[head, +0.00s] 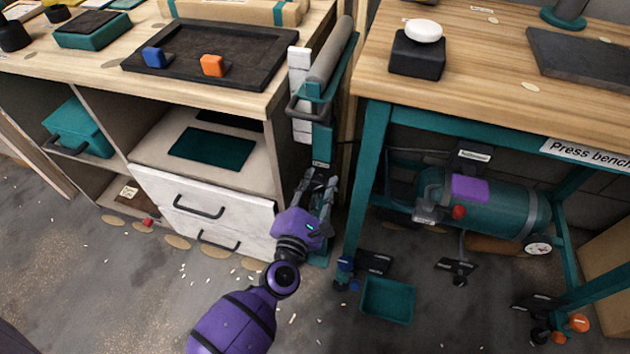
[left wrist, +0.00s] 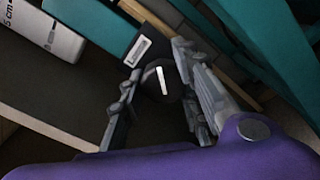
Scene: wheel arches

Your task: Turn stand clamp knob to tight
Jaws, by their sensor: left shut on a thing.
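The stand (head: 322,140) is a narrow teal upright between the wooden cabinet and the press bench, with a grey cylinder in its upper part. The stand clamp knob (left wrist: 159,82) is round and black with a white line across its face, below a small label in the left wrist view. The line stands close to upright in that picture, slightly tilted. My left gripper (head: 320,182) is at the stand's lower part, and its fingers (left wrist: 157,85) are shut on the knob from both sides. In the head view the gripper hides the knob. My right gripper is not in view.
The press bench (head: 480,95) has a teal leg (head: 364,185) close to the right of my left gripper. White drawers (head: 205,205) stand close on its left. A teal compressor tank (head: 500,205) and a teal bin (head: 388,300) are on the right.

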